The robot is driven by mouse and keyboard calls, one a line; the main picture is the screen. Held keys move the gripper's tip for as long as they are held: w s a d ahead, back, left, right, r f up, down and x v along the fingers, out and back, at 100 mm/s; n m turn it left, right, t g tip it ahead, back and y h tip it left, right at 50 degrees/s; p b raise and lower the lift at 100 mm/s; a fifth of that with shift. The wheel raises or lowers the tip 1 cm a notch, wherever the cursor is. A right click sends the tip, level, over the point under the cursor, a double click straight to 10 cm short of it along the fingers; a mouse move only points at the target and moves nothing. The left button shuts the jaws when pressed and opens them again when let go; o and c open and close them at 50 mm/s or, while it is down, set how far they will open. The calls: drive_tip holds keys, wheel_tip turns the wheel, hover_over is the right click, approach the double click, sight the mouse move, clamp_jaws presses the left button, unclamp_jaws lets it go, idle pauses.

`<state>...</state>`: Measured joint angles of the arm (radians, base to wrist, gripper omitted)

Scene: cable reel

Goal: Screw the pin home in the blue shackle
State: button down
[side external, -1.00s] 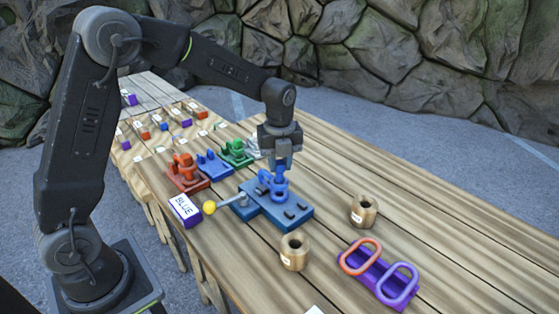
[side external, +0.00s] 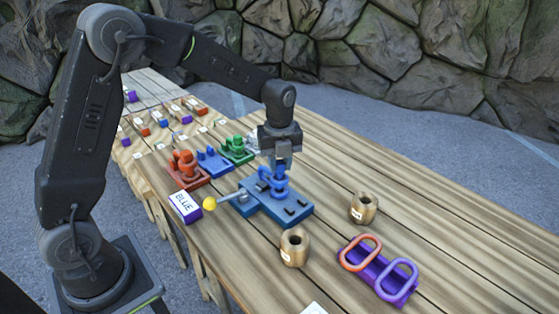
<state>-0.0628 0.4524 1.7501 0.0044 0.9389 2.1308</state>
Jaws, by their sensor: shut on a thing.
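The blue shackle (side external: 274,184) stands on a blue fixture block (side external: 292,212) in the middle of the table. My gripper (side external: 280,165) points straight down over the shackle, its fingers shut at the shackle's upper part. The pin is too small and too covered by the fingers to make out, so I cannot tell how deep it sits.
A "BLUE" label box (side external: 185,206) stands left of the block. Red (side external: 186,172), blue (side external: 211,164) and green (side external: 237,150) holders stand behind it.

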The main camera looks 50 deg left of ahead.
drive_tip(key=shift+f, duration=0.45)
idle(0.3)
drive_tip(key=c, duration=1.5)
unclamp_jaws()
clamp_jaws()
drive_tip(key=m, duration=0.9)
drive_tip(key=shift+m, duration=0.4)
